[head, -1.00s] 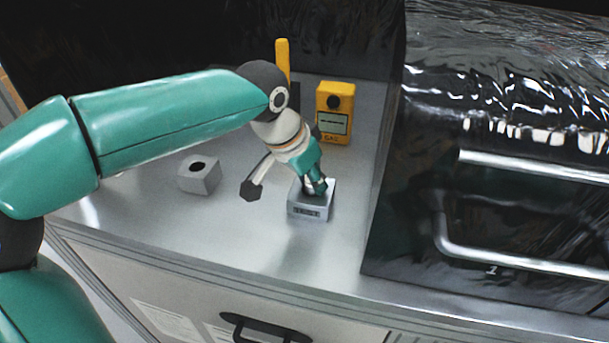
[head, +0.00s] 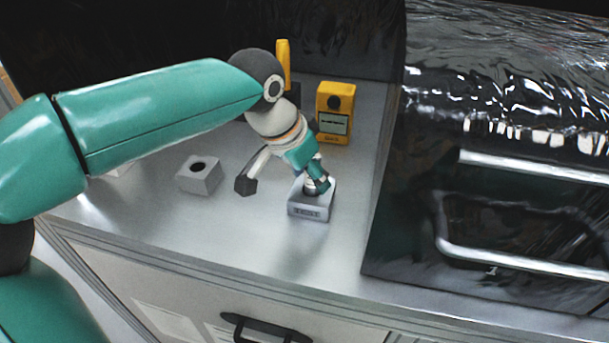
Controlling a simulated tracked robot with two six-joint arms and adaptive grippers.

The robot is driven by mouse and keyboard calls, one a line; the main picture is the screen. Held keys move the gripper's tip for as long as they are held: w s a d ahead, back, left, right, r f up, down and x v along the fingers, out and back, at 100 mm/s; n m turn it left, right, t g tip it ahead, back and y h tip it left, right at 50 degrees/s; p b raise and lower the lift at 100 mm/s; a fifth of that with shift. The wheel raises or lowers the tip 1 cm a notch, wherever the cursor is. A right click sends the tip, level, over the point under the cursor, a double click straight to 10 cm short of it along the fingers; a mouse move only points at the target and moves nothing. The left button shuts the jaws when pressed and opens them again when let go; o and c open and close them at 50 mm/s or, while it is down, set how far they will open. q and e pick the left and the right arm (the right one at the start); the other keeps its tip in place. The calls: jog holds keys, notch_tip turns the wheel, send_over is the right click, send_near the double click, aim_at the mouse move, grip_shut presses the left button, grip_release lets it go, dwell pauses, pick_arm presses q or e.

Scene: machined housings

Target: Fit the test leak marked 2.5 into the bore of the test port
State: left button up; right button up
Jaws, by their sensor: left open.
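A grey block with a small label on its front (head: 309,211) stands on the metal bench top; the label is too small to read. A small silvery part (head: 313,187) shows at its top, where its bore would be, partly hidden by my gripper; I cannot tell how deep it sits or whether it is marked 2.5. My left gripper (head: 320,184) is open, tilted, with its fingertips just above the block and around or beside this part. A second grey block with a dark round bore (head: 201,176) stands to the left, its bore empty. My right gripper is not in view.
A yellow gas detector (head: 335,112) stands behind the labelled block, with a yellow upright object (head: 283,62) to its left. A dark, glossy cabinet with a metal handle (head: 530,265) closes off the right. The bench (head: 240,235) is clear in front.

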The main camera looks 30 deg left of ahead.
pick_arm(q)
jog(key=v, duration=1)
jog(key=shift+r+p, duration=0.15)
jog(key=shift+p, duration=0.25)
